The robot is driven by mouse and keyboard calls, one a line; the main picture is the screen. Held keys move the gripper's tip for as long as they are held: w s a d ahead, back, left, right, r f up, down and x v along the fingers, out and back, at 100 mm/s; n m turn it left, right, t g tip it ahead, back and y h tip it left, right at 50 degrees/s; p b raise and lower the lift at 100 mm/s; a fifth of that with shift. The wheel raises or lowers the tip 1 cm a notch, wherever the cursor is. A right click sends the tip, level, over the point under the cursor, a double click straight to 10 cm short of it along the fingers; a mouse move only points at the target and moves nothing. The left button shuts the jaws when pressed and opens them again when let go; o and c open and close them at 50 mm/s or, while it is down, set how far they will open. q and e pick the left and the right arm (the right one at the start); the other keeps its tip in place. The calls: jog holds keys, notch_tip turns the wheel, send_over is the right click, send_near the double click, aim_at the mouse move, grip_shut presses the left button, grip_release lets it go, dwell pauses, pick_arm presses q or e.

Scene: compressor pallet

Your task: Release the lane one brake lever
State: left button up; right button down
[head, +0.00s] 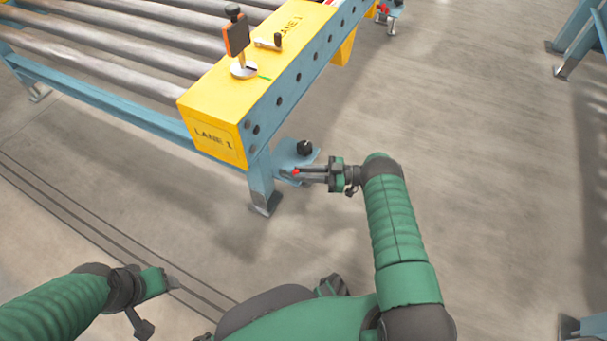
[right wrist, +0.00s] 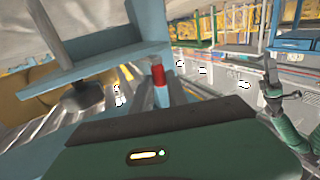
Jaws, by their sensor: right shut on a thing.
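The yellow LANE 1 end housing (head: 215,108) caps the near corner of the roller conveyor. Below it, beside the blue leg, a blue bracket (head: 290,157) carries a black knob (head: 304,148). A red-tipped lever (head: 296,171) shows at this bracket, between the fingertips of my right gripper (head: 308,174), which is shut on it. In the right wrist view the lever's red end (right wrist: 158,75) and pale blue shaft stand between the two dark fingers. Its lower part is hidden. My left gripper (head: 172,283) hangs low at the left, away from the conveyor; its opening is unclear.
On the housing stand an upright orange and black paddle (head: 237,36) on a round base and a small handle (head: 268,43). The blue leg (head: 262,185) stands just left of my right gripper. Open concrete floor (head: 450,130) lies to the right.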

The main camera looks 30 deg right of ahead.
jog(key=c, duration=1.6)
grip_release()
jog(key=p+v, duration=0.1)
jog(key=v, duration=1.6)
jog(key=shift+w, duration=0.15)
jog(key=shift+w, duration=0.1)
